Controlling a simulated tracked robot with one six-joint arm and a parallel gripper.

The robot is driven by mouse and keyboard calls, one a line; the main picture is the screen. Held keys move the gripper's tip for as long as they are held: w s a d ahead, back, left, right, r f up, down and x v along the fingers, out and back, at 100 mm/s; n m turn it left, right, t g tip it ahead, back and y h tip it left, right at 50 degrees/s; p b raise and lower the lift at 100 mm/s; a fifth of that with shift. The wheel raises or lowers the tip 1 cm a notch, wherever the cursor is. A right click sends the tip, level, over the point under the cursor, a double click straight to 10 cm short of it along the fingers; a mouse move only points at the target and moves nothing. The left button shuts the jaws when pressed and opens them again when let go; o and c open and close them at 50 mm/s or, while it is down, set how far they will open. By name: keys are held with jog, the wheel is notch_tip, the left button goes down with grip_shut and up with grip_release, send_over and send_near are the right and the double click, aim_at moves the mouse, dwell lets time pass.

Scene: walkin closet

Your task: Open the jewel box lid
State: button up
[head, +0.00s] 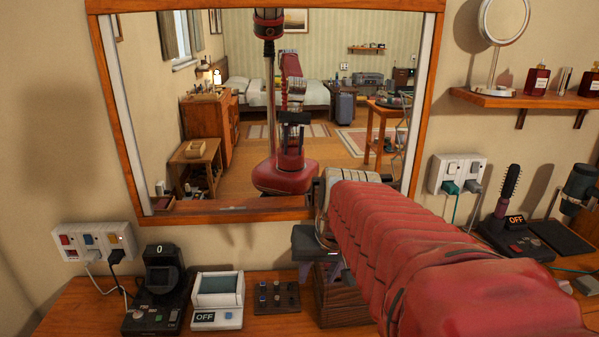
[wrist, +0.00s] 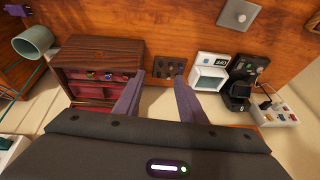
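The jewel box (head: 341,304) stands on the wooden top, below my red arm in the head view, which hides its upper part. In the wrist view the dark wood box (wrist: 103,52) is at the upper left, with a red-lined, divided inside (wrist: 95,88) and a row of small colored pieces showing beside a wood panel. I cannot tell how far the lid is raised. My gripper (wrist: 158,95) is open and empty, its two purple fingers well apart. The left finger overlaps the box's edge in that view; contact is unclear. In the head view my gripper (head: 319,270) is just above and left of the box.
A dark board with knobs (head: 277,298), a white device marked OFF (head: 218,318) and a watch stand (head: 163,280) stand left of the box. A framed mirror (head: 120,120) hangs behind. A hairbrush stand (head: 515,245) is at right.

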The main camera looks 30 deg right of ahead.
jog(key=w+d+r+t, duration=0.1)
jog(key=w+d+r, duration=0.15)
jog(key=d, duration=0.55)
jog(key=w+d+r+m, duration=0.1)
jog(key=d+r, duration=0.2)
jog(key=d, duration=0.5)
jog(key=w+d+r+t, duration=0.1)
jog(key=w+d+r, duration=0.1)
jog(key=d, duration=0.7)
jog(key=w+d+r+n+t, duration=0.2)
jog(key=w+d+r+n, duration=0.1)
jog(key=r, duration=0.5)
jog(key=shift+w+r+n+t+h, duration=0.3)
jog(key=shift+n, duration=0.2)
jog(key=x, duration=1.4)
jog(key=shift+c, duration=0.5)
